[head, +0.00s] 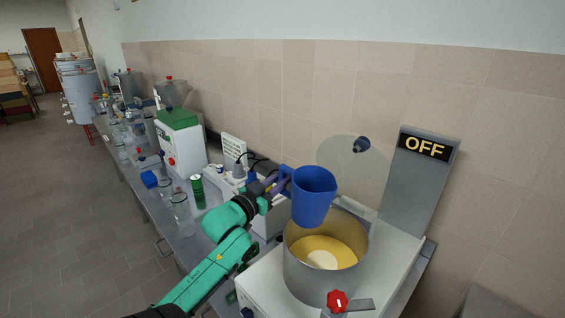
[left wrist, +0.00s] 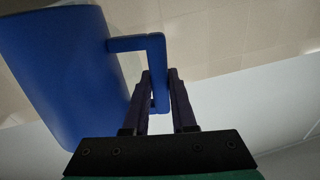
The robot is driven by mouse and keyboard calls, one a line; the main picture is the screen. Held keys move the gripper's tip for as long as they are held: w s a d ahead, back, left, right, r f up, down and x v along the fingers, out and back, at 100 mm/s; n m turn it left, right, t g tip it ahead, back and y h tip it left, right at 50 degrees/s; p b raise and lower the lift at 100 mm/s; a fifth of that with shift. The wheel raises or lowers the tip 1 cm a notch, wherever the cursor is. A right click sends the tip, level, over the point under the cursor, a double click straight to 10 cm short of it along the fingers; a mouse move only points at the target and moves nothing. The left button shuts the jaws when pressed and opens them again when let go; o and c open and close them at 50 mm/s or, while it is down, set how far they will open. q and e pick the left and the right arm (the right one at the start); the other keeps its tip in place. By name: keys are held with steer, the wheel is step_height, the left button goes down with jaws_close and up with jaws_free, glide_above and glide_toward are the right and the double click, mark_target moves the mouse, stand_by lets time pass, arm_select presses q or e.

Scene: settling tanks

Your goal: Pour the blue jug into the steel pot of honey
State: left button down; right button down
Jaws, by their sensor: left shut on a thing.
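The blue jug (head: 313,197) is held in the air over the left rim of the steel pot (head: 307,281) in the head view. It looks roughly upright. The honey (head: 333,250) in the pot is yellow with a paler round patch. My left gripper (head: 279,185) is shut on the jug's handle, left of the jug body. In the left wrist view the jug (left wrist: 62,75) fills the upper left, and its handle (left wrist: 158,72) sits between the fingers of my left gripper (left wrist: 158,80). The jug's contents are hidden. My right gripper is not in view.
The pot stands on a white unit with a red knob (head: 338,299) and a panel reading OFF (head: 424,146). A round, clear lid-like disc (head: 352,172) stands behind the pot. Glass jars, a green can (head: 198,191) and a green-topped machine (head: 180,142) crowd the bench to the left.

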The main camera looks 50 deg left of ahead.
mark_target(279, 166)
arm_select(q)
steer(key=shift+f+n+g, duration=0.3)
steer(key=shift+f+n, duration=0.1)
steer(key=shift+a+r, duration=0.1)
steer(key=shift+r, duration=2.5)
